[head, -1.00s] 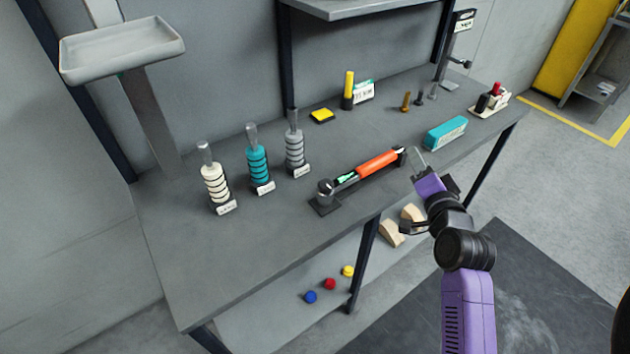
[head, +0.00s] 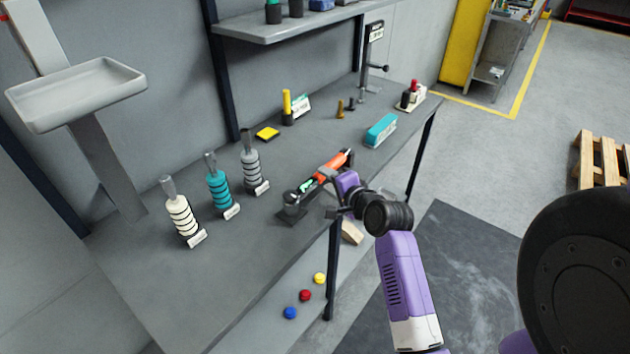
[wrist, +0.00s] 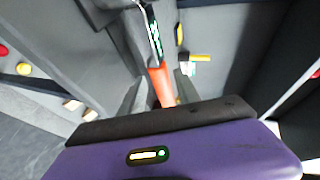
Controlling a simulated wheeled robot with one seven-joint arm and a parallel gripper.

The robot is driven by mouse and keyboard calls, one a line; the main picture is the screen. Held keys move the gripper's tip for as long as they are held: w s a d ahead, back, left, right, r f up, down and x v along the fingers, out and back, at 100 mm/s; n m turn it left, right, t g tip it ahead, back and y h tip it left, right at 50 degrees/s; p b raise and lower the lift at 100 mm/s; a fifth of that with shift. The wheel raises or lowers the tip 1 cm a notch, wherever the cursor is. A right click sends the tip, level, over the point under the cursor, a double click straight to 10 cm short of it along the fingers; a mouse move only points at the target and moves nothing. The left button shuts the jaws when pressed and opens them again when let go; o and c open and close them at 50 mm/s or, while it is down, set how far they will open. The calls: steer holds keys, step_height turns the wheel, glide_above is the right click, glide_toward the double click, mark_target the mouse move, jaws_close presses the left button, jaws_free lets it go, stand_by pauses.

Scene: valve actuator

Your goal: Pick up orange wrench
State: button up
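The orange wrench (head: 346,157) lies on a dark holder near the front edge of the grey workbench (head: 150,290). Its metal head end points left, with a green marked band beside the orange grip. My gripper (head: 331,187) is at the wrench's handle and hides part of it in the head view. In the wrist view, the wrench's orange handle (wrist: 160,86) runs between the two grey fingers of my gripper (wrist: 160,92), with gaps visible beside it. The gripper looks open. Whether a finger touches the handle cannot be told.
White, teal and grey ringed posts (head: 218,185) stand left of the wrench. A teal box (head: 381,130) lies to the right. Red, yellow and blue buttons (head: 305,295) sit on the lower shelf.

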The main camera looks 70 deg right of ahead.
steer(key=x, duration=0.5)
steer(key=shift+f+p, duration=0.1)
steer(key=shift+p, duration=0.3)
steer(key=shift+s, duration=0.1)
jaws_close()
steer(key=shift+d, duration=0.1)
